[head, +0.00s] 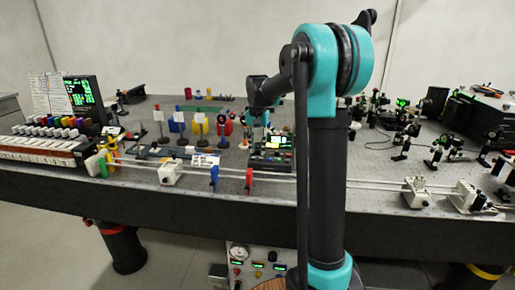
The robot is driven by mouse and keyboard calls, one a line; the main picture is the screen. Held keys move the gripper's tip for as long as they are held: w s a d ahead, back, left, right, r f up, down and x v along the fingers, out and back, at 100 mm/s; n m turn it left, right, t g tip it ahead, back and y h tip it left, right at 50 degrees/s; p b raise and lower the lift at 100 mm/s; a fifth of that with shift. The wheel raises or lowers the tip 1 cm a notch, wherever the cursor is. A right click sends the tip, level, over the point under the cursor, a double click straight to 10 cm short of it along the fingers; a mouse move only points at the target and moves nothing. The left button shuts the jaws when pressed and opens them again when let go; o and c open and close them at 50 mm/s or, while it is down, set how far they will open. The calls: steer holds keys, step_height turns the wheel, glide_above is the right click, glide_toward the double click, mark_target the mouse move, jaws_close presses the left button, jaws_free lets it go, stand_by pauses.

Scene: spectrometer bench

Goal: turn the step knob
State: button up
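A small dark control box (258,163) with a lit display (276,140) stands on the bench near the middle of the picture. My arm reaches over the bench, and its end hangs down at this box. My gripper (256,138) is small and partly lost against the box and the things behind it. I cannot make out whether its fingers are open or shut, or whether they touch the box. No step knob can be told apart; small coloured spots show on the box's face.
Long metal rails (330,181) run along the bench's front edge, with red (249,181) and blue (214,178) uprights. Coloured posts and blocks stand left of my gripper. Several optical mounts fill the right side. A keyboard-like unit (42,148) sits at the left.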

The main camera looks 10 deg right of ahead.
jaws_close()
steer(key=n, duration=0.4)
steer(key=shift+n, duration=2.3)
steer(key=shift+o, duration=2)
jaws_free()
steer(key=shift+r, duration=0.1)
